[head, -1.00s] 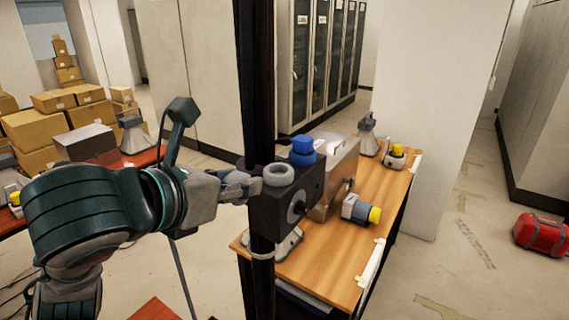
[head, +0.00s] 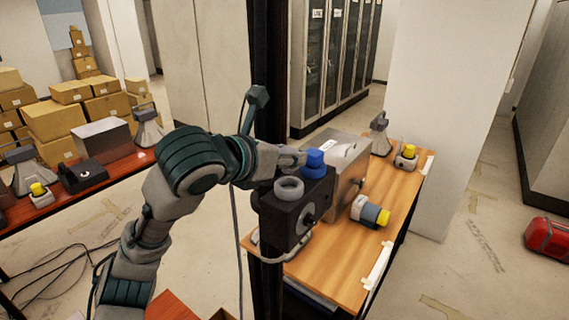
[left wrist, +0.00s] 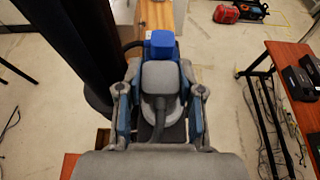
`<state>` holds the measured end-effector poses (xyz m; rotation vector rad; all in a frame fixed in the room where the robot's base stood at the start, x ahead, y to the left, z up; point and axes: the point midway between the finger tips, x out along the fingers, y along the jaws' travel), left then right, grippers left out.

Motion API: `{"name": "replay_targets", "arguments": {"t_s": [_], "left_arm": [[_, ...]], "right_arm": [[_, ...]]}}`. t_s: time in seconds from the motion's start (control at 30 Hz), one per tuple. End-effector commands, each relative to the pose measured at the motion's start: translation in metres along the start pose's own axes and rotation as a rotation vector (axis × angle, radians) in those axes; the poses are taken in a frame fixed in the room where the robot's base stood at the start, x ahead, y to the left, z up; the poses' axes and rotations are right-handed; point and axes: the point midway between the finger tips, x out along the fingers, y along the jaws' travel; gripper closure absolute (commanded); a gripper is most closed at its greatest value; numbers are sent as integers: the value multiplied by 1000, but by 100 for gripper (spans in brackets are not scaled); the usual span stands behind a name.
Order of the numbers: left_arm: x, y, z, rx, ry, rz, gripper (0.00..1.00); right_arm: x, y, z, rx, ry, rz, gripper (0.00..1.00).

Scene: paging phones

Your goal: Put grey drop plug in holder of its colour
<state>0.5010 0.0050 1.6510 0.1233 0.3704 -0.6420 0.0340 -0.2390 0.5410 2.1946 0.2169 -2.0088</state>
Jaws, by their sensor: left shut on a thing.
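My left gripper (head: 290,158) reaches in from the left, level with the top of the black box. It is shut on the grey drop plug (left wrist: 160,78), which shows between the fingers in the left wrist view with a dark cord running back from it. In the head view the plug is mostly hidden by the gripper. A grey ring-shaped holder (head: 289,188) sits on the black box (head: 290,220), nearer the camera than the gripper. A blue stepped piece (head: 315,164) stands beside the ring, just past the fingertips; it also shows in the left wrist view (left wrist: 160,45). I cannot tell whether they touch. My right gripper is out of view.
A dark post (head: 267,90) rises beside the black box, close to my left arm. A wooden table (head: 330,255) behind bears a metal case (head: 350,160) and yellow-topped devices. A red bag (head: 547,237) lies on the floor at right. Cartons (head: 60,120) are stacked at back left.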

Motion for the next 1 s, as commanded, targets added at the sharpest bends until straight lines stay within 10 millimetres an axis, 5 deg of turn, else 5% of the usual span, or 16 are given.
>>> {"name": "replay_targets", "arguments": {"t_s": [0.2, 0.43, 0.47, 0.53, 1.0], "left_arm": [[11, 3, -28, -1, 1, -2, 100], [13, 6, -36, -3, 9, -1, 100], [13, 6, -36, -4, 9, -1, 59], [13, 6, -35, -4, 8, -1, 41], [11, 2, -32, -1, 2, 0, 38]], "right_arm": [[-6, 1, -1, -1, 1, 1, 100], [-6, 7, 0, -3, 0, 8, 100], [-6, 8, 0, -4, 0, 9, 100], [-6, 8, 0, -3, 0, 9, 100], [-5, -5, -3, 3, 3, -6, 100]]}}
